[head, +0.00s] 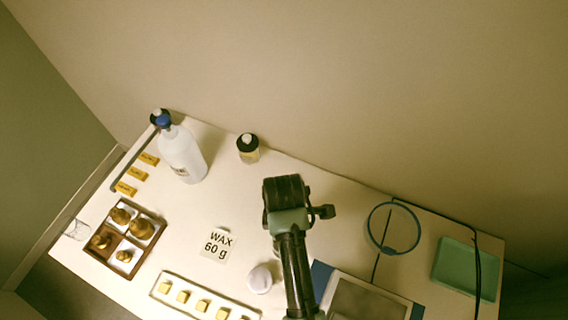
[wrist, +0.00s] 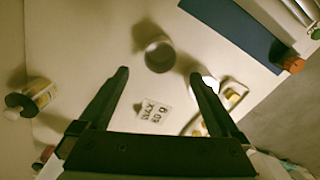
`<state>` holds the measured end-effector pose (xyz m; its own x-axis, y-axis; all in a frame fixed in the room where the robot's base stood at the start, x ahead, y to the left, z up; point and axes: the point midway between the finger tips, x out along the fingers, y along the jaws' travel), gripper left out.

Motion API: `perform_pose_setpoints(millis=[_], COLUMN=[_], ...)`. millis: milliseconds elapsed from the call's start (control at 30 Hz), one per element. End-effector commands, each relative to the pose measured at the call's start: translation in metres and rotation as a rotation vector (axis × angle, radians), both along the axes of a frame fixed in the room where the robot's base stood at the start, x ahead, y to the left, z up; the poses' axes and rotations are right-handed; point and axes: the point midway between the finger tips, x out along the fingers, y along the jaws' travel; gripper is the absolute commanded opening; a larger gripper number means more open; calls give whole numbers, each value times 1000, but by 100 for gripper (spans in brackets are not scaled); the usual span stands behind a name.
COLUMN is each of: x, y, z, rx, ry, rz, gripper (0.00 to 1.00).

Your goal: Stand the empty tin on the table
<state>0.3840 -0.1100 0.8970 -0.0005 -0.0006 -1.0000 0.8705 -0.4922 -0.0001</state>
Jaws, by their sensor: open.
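The tin (wrist: 159,55) is a small grey-brown cylinder on the pale table, seen in the wrist view just beyond and between my fingertips. A round end faces the camera; I cannot tell for sure whether it is upright. My gripper (wrist: 159,75) is open above the table, with nothing between its fingers. In the head view my arm's end (head: 285,195) shows from above, its fingers are hidden, and I cannot make out the tin there. The table (head: 330,215) is pale and mostly bare around it.
A divided box of brass weights (head: 121,238), a WAX 60 g card (head: 218,243), a white round piece (head: 259,279) and a tray of yellow cubes (head: 202,305) lie left. A green tray (head: 465,268) is right.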

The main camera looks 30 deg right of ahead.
Motion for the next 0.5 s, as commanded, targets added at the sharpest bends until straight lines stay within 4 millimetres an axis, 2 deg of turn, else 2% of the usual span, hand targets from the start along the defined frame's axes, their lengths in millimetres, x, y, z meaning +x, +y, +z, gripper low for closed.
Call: perform_pose_setpoints(millis=[100,200,500], x=[1,0,2], y=[0,0,-1], z=[17,25,28], rx=[0,0,-2], ry=[-2,-1,-5], rz=[0,-1,-2], gripper=[98,98,98])
